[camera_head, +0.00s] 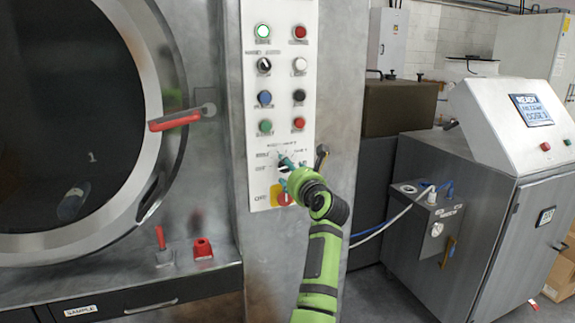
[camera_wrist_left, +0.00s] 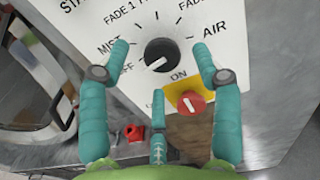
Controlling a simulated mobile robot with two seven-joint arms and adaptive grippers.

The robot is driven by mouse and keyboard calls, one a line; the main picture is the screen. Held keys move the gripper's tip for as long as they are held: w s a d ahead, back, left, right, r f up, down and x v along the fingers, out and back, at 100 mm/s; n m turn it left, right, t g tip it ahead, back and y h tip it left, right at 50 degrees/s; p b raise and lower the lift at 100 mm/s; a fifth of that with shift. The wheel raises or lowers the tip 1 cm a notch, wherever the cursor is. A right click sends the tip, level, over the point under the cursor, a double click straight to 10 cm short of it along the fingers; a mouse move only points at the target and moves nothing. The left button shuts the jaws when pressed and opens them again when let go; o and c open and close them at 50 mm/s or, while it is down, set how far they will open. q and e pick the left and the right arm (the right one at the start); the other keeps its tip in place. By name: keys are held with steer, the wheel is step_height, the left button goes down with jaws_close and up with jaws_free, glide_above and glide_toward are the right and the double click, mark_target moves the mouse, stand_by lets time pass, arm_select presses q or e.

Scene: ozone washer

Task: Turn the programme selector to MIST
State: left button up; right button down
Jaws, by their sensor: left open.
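The programme selector (camera_wrist_left: 161,55) is a round black knob on the white control panel (camera_head: 278,13). In the left wrist view its white mark points to the lower left, towards OFF; the MIST label (camera_wrist_left: 109,45) is just above OFF. My left gripper (camera_wrist_left: 161,75) has teal fingers, spread open, with two tips on either side of the knob and a third below it. No finger visibly grips the knob. In the head view my left gripper (camera_head: 287,168) is at the lower panel and covers much of the selector. My right gripper is out of view.
A red button on a yellow plate (camera_wrist_left: 190,102) sits just below the selector, close to the fingers. Lamps and buttons (camera_head: 265,98) fill the panel above. The round door's red handle (camera_head: 175,121) sticks out at left. A grey cabinet (camera_head: 470,210) stands at right.

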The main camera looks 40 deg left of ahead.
mark_target(284, 165)
arm_select(q)
steer(key=shift+x, duration=1.25)
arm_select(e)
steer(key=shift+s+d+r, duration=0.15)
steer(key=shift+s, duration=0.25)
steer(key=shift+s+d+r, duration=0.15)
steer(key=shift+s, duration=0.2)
arm_select(q)
steer(key=c, duration=1.1)
steer(key=shift+r, duration=0.1)
steer(key=shift+c, duration=0.2)
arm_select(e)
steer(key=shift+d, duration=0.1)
arm_select(q)
steer(key=shift+r+p, duration=0.1)
steer(key=shift+p, duration=0.25)
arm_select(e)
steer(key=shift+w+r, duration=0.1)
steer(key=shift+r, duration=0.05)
